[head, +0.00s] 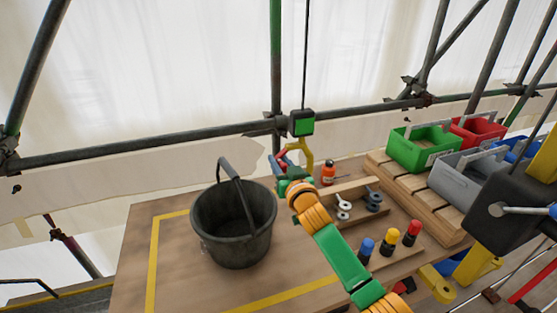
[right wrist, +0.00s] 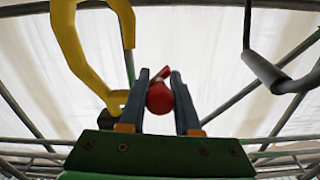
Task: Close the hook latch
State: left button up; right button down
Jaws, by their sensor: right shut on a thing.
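A yellow hook (head: 304,157) hangs under a green-and-black block (head: 302,123) on a cable. It shows large at the left of the right wrist view (right wrist: 72,45), with a dark part at its lower end. My right gripper (head: 283,164) is beside the hook, on its left in the head view. Its blue fingers (right wrist: 160,98) are shut on a red piece (right wrist: 159,96), which seems to be the latch. Whether the red piece touches the hook's tip is unclear. My left gripper is not in view.
A black bucket (head: 233,225) with a raised handle (head: 228,167) stands on the wooden table (head: 180,272), left of my right arm. Bottles, a parts tray (head: 347,218) and coloured bins (head: 424,149) are to the right. A scaffold rail (head: 150,147) crosses behind.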

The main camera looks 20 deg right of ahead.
jog(key=shift+d+f+n, duration=0.25)
jog(key=shift+d+n, duration=0.2)
jog(key=shift+n, duration=1.2)
jog(key=shift+d+f+n, duration=0.2)
jog(key=shift+d+n, duration=0.25)
jog(key=shift+n, duration=1.25)
jog(key=shift+d+f+n, duration=0.25)
jog(key=shift+d+n, duration=0.2)
jog(key=shift+n, duration=1.2)
jog(key=c, duration=0.6)
grip_release()
jog(key=shift+w, duration=0.1)
jog(key=s, duration=0.7)
jog(key=shift+d, duration=0.1)
jog(key=shift+f, duration=0.1)
